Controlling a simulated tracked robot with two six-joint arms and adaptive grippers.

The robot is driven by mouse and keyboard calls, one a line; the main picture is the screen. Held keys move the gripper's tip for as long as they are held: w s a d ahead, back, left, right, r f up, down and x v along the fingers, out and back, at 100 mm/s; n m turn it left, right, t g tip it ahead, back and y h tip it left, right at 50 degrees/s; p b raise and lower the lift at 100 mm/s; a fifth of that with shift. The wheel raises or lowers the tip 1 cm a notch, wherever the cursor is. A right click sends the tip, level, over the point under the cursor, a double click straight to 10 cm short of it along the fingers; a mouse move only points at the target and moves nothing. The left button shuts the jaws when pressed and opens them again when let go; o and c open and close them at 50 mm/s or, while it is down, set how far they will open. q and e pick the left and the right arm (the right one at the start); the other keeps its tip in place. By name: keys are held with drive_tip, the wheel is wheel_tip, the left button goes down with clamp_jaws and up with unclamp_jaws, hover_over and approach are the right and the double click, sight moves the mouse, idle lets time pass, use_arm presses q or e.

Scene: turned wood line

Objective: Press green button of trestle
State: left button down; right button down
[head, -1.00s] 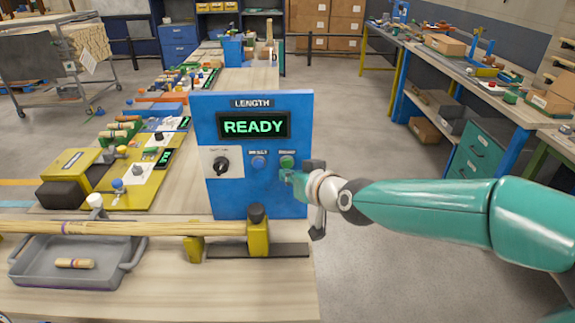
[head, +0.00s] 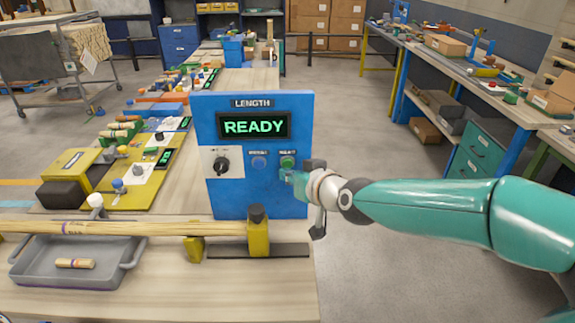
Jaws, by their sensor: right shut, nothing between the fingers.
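The blue trestle panel (head: 235,190) stands upright on the bench, labelled LENGTH. Its display (head: 253,126) reads READY in green letters. The green button (head: 287,162) is at the panel's right side, below the display. A blue button (head: 259,162) and a black knob (head: 221,164) sit to its left. My right gripper (head: 288,177) is shut and empty, with its tips just below the green button, close to the panel face. I cannot tell whether the tips touch the panel. My left gripper is not in view.
A long wooden rod (head: 120,228) lies across yellow supports (head: 258,234) in front of the panel. A grey tray (head: 35,268) holds a short wooden piece (head: 75,263). A yellow fixture (head: 75,170) stands to the left. The floor right of the bench is clear.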

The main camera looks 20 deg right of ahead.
drive_tip(key=shift+w+d, duration=0.1)
drive_tip(key=shift+w, duration=0.25)
drive_tip(key=shift+w+b, duration=0.3)
drive_tip(key=shift+w, duration=0.05)
idle(0.6)
drive_tip(key=shift+s, duration=0.15)
drive_tip(key=shift+s+p, duration=0.35)
drive_tip(key=shift+s, duration=0.3)
drive_tip(key=s, duration=0.1)
drive_tip(key=s+a+p, duration=0.1)
drive_tip(key=s, duration=0.1)
drive_tip(key=s+p, duration=0.1)
drive_tip(key=shift+s+a, duration=0.3)
drive_tip(key=shift+s, duration=0.1)
idle(0.8)
